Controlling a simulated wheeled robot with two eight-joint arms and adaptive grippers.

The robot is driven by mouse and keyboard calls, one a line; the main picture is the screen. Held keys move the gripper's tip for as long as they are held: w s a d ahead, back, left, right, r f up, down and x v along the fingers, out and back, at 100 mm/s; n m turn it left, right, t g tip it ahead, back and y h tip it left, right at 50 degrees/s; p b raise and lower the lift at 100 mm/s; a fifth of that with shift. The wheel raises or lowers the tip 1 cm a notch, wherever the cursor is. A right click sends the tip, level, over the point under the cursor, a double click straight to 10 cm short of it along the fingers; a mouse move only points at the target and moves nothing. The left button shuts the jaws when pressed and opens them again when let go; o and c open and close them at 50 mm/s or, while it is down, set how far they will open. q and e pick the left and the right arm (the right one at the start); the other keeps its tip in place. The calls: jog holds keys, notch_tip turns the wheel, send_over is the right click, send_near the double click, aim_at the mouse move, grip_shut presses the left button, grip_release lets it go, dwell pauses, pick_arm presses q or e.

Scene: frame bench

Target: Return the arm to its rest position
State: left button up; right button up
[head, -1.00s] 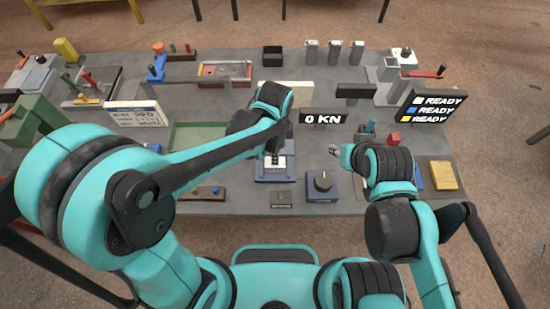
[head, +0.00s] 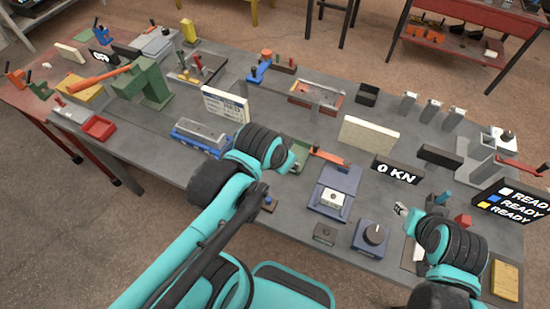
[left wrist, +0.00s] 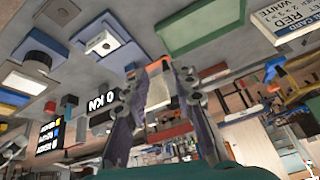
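My left arm reaches in from the bottom left of the head view and bends over the bench's front edge. Its wrist ends left of the blue press-like fixture (head: 329,207), with the fingers mostly hidden behind the wrist. In the left wrist view my left gripper (left wrist: 158,70) has its two fingers apart, with nothing visible held between them. My right gripper (head: 400,209) is small at the bench's right front, near the knob box; whether its fingers are apart is unclear. A pale block with a dark centre (head: 333,197) sits in the blue fixture.
A knob box (head: 371,237) and a 0 KN display (head: 396,172) stand right of the left wrist. A green tray (left wrist: 200,28) shows in the left wrist view.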

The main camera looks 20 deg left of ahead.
pick_arm(q)
jog(key=a+n, duration=0.1)
jog(key=s+n+t, duration=0.1)
jog(key=a+n, duration=0.1)
jog(key=shift+s+a+r+y, duration=0.2)
jog(key=shift+a+r+y, duration=0.05)
jog(key=shift+a+y, duration=0.1)
jog(key=shift+f, duration=0.1)
pick_arm(e)
jog(key=shift+w+f, duration=0.1)
jog(key=shift+f, duration=0.05)
notch_tip(320, 180, down, 11)
jog(key=b, duration=1.1)
pick_arm(q)
notch_tip(320, 180, down, 11)
jog(key=shift+r, duration=0.2)
pick_arm(e)
jog(key=shift+r, duration=0.25)
